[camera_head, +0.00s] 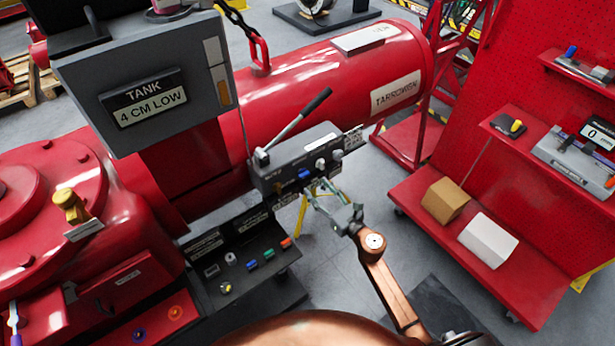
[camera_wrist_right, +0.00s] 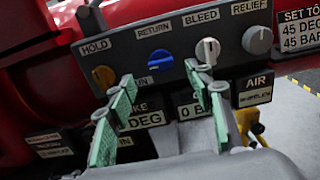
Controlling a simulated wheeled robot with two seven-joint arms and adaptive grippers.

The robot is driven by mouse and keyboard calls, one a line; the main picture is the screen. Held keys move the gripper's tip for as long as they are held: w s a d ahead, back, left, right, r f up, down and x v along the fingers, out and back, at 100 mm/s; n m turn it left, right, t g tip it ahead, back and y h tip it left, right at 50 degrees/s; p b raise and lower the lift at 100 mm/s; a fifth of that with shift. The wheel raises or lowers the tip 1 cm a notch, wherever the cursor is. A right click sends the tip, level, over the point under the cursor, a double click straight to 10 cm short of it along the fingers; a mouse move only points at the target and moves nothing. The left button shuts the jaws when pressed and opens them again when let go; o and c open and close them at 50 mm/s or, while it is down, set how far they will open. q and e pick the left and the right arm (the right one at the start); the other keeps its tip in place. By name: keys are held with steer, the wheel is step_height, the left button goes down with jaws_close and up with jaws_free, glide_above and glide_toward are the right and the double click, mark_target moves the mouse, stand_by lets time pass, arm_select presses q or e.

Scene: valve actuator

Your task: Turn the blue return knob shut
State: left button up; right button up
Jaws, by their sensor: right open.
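The blue return knob (camera_wrist_right: 160,60) sits on the grey valve panel (camera_wrist_right: 222,68) under the RETURN label. Its light bar looks roughly level, slightly tilted. In the head view the knob (camera_head: 304,174) is low on the panel's front face. My right gripper (camera_wrist_right: 158,75) is open and empty. Its green-padded fingers point at the panel, one on each side of the knob in the wrist view; I cannot tell whether they touch it. The gripper (camera_head: 318,190) is just in front of the panel in the head view. My left gripper is not in view.
An orange hold knob (camera_wrist_right: 103,76) is left of the blue one; a white bleed knob (camera_wrist_right: 208,50), close to the right finger, and a grey relief knob (camera_wrist_right: 257,40) are right. A long lever (camera_head: 300,120) rises above the panel. A tray of small parts (camera_head: 245,260) stands below left.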

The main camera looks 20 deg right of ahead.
mark_target(306, 176)
steer(key=x, duration=0.7)
steer(key=shift+f, duration=0.15)
steer(key=c, duration=1.2)
